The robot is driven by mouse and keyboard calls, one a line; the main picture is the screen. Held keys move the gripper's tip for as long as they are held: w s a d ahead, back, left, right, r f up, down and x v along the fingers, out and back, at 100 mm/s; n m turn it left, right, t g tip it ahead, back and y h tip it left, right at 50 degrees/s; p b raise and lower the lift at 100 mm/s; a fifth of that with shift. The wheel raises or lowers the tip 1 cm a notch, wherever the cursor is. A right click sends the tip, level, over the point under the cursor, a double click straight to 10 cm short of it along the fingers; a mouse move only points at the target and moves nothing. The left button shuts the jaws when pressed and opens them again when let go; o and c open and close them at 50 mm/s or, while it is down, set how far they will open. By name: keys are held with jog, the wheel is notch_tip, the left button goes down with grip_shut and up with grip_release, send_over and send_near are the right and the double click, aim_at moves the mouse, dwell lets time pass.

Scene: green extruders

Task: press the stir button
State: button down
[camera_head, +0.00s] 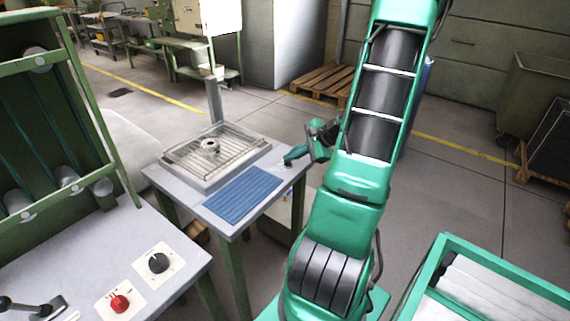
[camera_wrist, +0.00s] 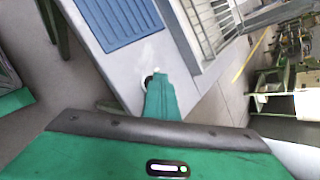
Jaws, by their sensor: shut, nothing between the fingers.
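My gripper (camera_head: 290,158) is shut and empty. It reaches down over the right edge of a small grey table (camera_head: 222,211), to the right of the blue ribbed mat. In the wrist view my green fingers (camera_wrist: 160,80) point at a small pale round fitting (camera_wrist: 145,83) with a dark centre near the table edge, which looks like the stir button. The fingers partly cover it, and I cannot tell whether they touch it. No label is readable.
On the same table are a blue ribbed mat (camera_head: 230,194) and a wire-grid tray (camera_head: 192,165). A bench at front left carries a red knob (camera_head: 120,303), a black knob (camera_head: 158,262) and a lever (camera_head: 38,308). A green-framed bin (camera_head: 484,277) stands at lower right.

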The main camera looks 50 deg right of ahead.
aim_at(291, 164)
dwell(0.5)
jog(key=shift+r, duration=0.45)
jog(key=shift+r, duration=2.9)
jog(key=s+a+r+n+g+h, duration=0.1)
jog(key=s+a+n+g, duration=0.2)
jog(key=a+n, duration=0.25)
jog(key=s+a+r+n+g, duration=0.1)
jog(key=s+a+n+g, duration=0.25)
jog(key=a, duration=0.35)
jog(key=s+a+r+n+g+h, duration=0.1)
jog(key=s+a+r+n, duration=0.3)
jog(key=s+a+n, duration=0.4)
jog(key=s+a+g, duration=0.1)
jog(key=s, duration=0.4)
jog(key=shift+r, duration=0.2)
